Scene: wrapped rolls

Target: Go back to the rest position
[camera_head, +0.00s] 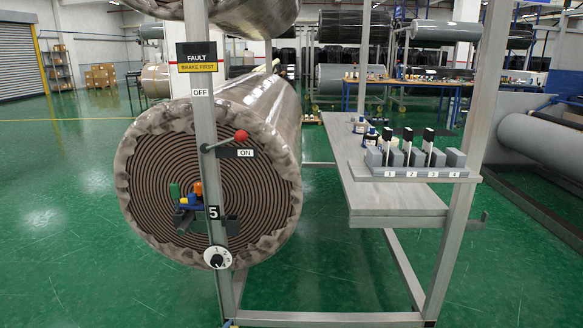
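Neither of my grippers shows in the head view. A large wrapped roll (150,200) with a spiral end face fills the left middle, behind a grey post. A lever with a red knob (241,136) is on that post. It points right and slightly up, with its knob just above the ON label (245,153); the OFF label (201,92) is higher on the post. A white dial (217,257) with a black pointer is low on the post, under the label 5 (213,212).
A grey shelf (390,200) at the right bears a numbered block holder (420,172) with several black-topped pieces, and small bottles (371,136). A FAULT / BRAKE FIRST sign (197,57) hangs on the post. Green, orange and blue parts (187,201) sit before the roll. Green floor is clear at left.

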